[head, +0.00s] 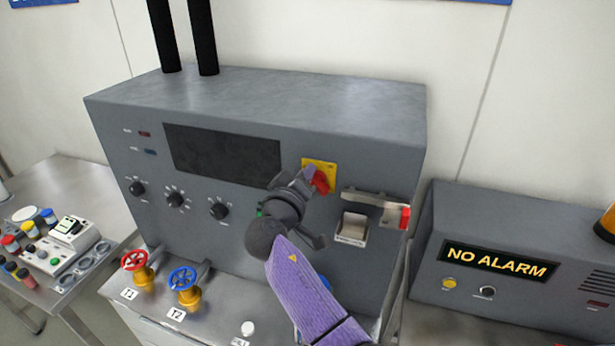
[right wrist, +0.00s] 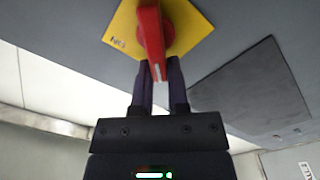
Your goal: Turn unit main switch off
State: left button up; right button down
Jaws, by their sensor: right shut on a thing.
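The unit main switch is a red rotary handle (head: 320,181) on a yellow square plate (head: 326,166), on the front of the grey unit. In the right wrist view the red handle (right wrist: 151,42) points down from its hub toward my gripper, and the yellow plate (right wrist: 192,46) is tilted in the picture. My right gripper (head: 312,178) is at the switch. In the right wrist view its two dark fingers (right wrist: 158,75) are shut on the lower end of the red handle. My left gripper is not in view.
A metal bracket with a red end (head: 404,217) sticks out right of the switch. Black knobs (head: 175,200) are to the left. Red (head: 134,261) and blue (head: 183,279) valve wheels stand below. A NO ALARM box (head: 497,262) is at the right.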

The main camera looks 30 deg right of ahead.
jog(key=shift+w+a+f+n+p, duration=0.1)
jog(key=shift+f+n, duration=0.2)
jog(key=shift+n, duration=1.1)
jog(key=shift+w+a+f+n+p, duration=0.1)
jog(key=shift+f+n, duration=0.25)
jog(key=shift+n, duration=1.05)
jog(key=shift+w+a+f+n+p, duration=0.1)
jog(key=shift+f+n, duration=0.2)
jog(key=shift+n, duration=1.1)
jog(key=shift+f+n, duration=0.1)
jog(key=shift+n, duration=0.2)
jog(key=c, duration=0.6)
grip_release()
jog(key=b+v, duration=0.2)
jog(key=v, duration=0.8)
